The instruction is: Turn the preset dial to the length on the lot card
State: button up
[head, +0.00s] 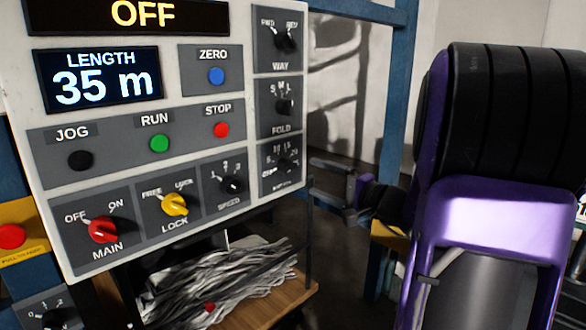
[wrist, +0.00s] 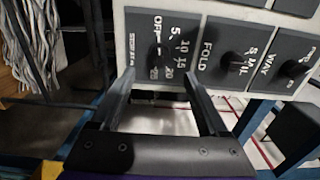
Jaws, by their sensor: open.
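The preset dial (head: 286,166) is the dark knob at the lower right of the control panel, ringed by small numbers and partly blurred. In the wrist view the dial (wrist: 159,54), marked OFF and 5 to 25, lies just beyond my fingertips. Its pointer setting is too dark to read. My gripper (head: 318,177) is open and empty, just right of the dial in the head view. In the wrist view its two fingers (wrist: 158,74) point at the dial's plate, one to each side. I cannot make out a lot card.
The panel's length display (head: 107,80) reads 35 m, and the display above reads OFF. The fold knob (wrist: 232,62) sits beside the dial. A wooden shelf (head: 290,293) with a heap of grey strips (head: 215,275) lies below the panel. A blue post stands behind.

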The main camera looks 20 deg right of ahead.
aim_at(293, 169)
jog(key=x, duration=0.8)
jog(key=shift+w+a, duration=0.1)
jog(key=shift+w, duration=0.3)
grip_shut()
